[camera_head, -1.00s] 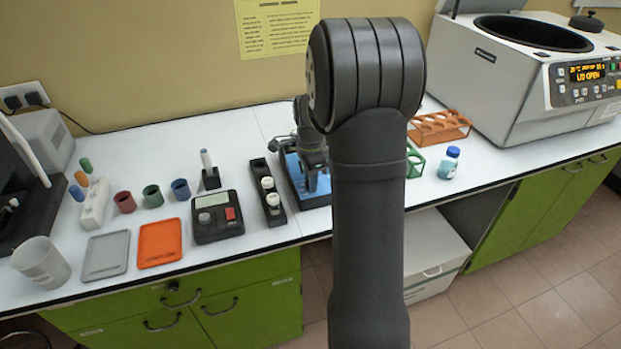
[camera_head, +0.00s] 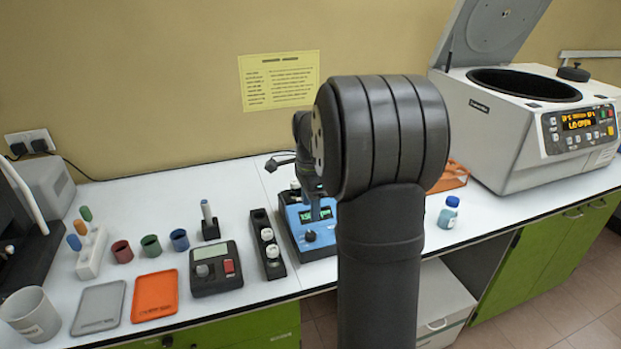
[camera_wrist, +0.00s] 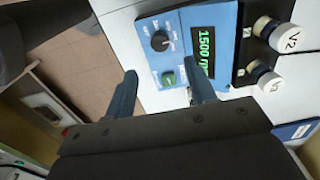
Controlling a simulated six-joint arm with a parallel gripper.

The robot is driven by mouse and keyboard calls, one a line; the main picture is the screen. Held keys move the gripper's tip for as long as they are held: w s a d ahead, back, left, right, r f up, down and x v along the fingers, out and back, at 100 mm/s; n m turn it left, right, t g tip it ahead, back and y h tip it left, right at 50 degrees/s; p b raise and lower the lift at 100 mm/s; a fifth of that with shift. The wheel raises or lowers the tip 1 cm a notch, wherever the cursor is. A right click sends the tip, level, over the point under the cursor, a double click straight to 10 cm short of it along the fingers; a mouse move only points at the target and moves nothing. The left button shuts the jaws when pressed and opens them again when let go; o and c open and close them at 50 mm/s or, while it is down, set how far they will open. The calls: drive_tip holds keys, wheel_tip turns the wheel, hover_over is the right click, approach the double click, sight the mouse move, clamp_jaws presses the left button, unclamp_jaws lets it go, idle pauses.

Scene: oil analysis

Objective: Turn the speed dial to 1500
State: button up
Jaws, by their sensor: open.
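The blue device (camera_head: 291,212) stands at the bench's front edge, left of my arm, and is partly hidden by it. In the head view its dark speed dial (camera_head: 310,236) sits below a green-lit display (camera_head: 316,214). In the wrist view the black dial (camera_wrist: 160,41) has a white pointer mark, and the display (camera_wrist: 203,43) reads 1500. A green button (camera_wrist: 168,79) is on the same panel. My gripper (camera_wrist: 160,70) is open and empty, its blue-grey fingers apart, over the panel and clear of the dial.
A black holder (camera_head: 268,245) with white-capped vials stands left of the device. Further left is a black instrument (camera_head: 215,268). A blue-capped bottle (camera_head: 448,212) and an orange rack (camera_head: 452,177) are right of my arm. The open centrifuge (camera_head: 530,110) is at the right.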

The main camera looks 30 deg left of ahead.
wheel_tip(320, 180, up, 8)
drive_tip(key=r, duration=0.1)
hover_over(310, 234)
drive_tip(key=shift+f, duration=0.25)
idle(0.3)
wheel_tip(310, 234, down, 18)
drive_tip(key=shift+r, duration=0.25)
idle(0.3)
